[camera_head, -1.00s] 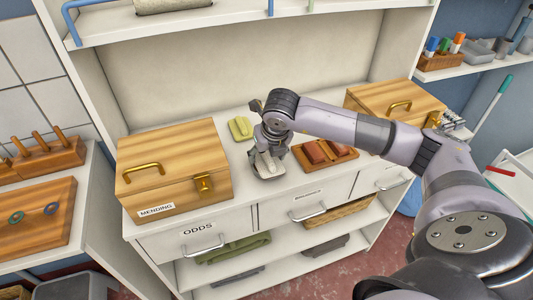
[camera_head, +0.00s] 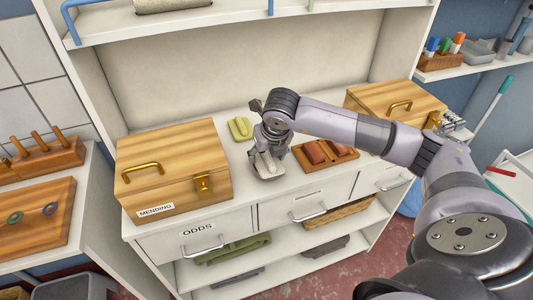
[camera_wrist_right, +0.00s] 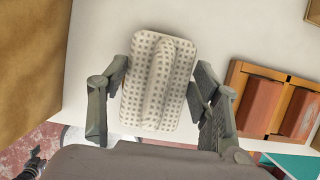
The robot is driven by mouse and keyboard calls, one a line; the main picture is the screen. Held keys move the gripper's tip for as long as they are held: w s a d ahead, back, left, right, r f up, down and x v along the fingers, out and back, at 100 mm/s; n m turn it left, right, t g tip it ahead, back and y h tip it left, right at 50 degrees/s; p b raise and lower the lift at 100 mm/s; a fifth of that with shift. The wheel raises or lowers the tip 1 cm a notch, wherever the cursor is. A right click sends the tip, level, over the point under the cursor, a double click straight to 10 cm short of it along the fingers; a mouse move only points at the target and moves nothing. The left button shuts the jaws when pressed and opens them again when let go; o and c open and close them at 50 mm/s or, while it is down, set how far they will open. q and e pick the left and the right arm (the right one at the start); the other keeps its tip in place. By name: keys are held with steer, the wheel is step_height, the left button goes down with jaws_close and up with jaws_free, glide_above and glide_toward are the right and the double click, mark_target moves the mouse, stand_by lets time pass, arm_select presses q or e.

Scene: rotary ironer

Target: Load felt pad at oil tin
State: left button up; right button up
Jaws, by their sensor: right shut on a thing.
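My right gripper (camera_head: 268,160) is over the counter, right of the mending box. A yellow-green ridged pad (camera_head: 240,128) lies on the counter behind the gripper. I cannot make out an oil tin. My left gripper is not in view.
The wooden mending box (camera_head: 175,168) stands to the left. A wooden tray (camera_head: 330,165) with red-brown blocks lies just right of the gripper. Another wooden box (camera_head: 385,98) stands at the back right. Drawers (camera_head: 200,238) are under the counter's front edge.

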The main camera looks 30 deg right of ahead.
mark_target(266, 153)
stand_by(0.3)
steer(key=shift+r+p, duration=1.7)
steer(key=shift+r, duration=1.8)
